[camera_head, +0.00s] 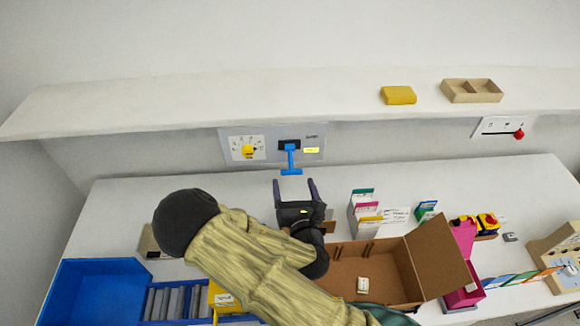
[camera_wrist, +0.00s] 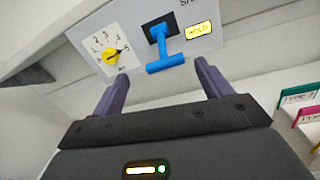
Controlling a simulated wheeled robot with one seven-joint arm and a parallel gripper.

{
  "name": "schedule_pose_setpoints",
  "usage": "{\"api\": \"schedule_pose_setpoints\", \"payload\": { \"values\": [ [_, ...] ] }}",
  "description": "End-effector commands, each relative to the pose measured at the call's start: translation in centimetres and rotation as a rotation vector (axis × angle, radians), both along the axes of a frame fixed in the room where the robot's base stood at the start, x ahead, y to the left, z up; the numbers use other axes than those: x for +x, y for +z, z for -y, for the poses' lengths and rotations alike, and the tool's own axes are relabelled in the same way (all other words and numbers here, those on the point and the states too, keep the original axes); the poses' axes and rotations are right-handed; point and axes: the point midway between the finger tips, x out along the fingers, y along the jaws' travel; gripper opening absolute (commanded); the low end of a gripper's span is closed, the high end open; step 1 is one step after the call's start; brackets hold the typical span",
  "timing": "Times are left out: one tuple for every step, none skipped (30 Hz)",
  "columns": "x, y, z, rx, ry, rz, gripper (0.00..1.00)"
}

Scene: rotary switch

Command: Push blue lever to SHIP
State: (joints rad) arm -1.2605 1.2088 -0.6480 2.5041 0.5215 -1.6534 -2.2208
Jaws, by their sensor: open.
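The blue lever (camera_head: 290,158) is a T-shaped handle on a grey panel (camera_head: 311,145) on the wall under the shelf. It also shows in the wrist view (camera_wrist: 165,57), coming out of a dark slot with its crossbar toward me. A yellow label (camera_head: 312,150) beside the slot reads HOLD in the wrist view (camera_wrist: 200,30). Above it the lettering is cut off at the frame edge in the wrist view. My gripper (camera_head: 294,183) is open and empty just below the lever. Its two purple fingers (camera_wrist: 160,85) stand apart either side of the lever's line, without touching it.
A yellow rotary dial (camera_head: 248,151) is left of the lever on the same panel. The shelf (camera_head: 250,98) overhangs above. An open cardboard box (camera_head: 385,268) stands below right, with card stacks (camera_head: 362,208) behind it. A red-knobbed slider (camera_head: 518,134) is far right.

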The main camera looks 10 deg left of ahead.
Motion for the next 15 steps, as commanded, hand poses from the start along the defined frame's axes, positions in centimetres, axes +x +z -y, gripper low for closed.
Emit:
{"api": "schedule_pose_setpoints", "payload": {
  "values": [
    [0.11,-0.42,-0.11,0.003,0.0,0.002,0.77],
    [0.17,-0.43,-0.16,0.003,0.001,0.002,0.77],
    [0.26,-0.4,-0.23,0.003,0.001,0.002,0.77],
    [0.33,-0.4,-0.24,0.002,0.001,0.004,0.77],
    [0.4,-0.4,-0.25,0.002,0.0,0.003,0.77],
    [0.48,-0.39,-0.29,0.003,0.001,0.002,0.77],
    [0.53,-0.39,-0.31,0.003,0.001,0.002,0.77],
    [0.58,-0.4,-0.32,0.003,0.001,0.002,0.77],
    [0.66,-0.36,-0.31,0.003,0.0,0.003,0.77],
    [0.71,-0.38,-0.3,0.003,0.0,0.002,0.77],
    [0.76,-0.4,-0.29,0.002,0.0,0.001,0.77],
    [0.81,-0.38,-0.29,0.003,0.0,0.002,0.77],
    [0.86,-0.39,-0.28,0.002,-0.001,0.002,0.77],
    [0.9,-0.4,-0.28,0.002,0.0,0.001,0.77],
    [0.96,-0.39,-0.26,0.003,-0.001,0.001,0.77]
  ]
}}
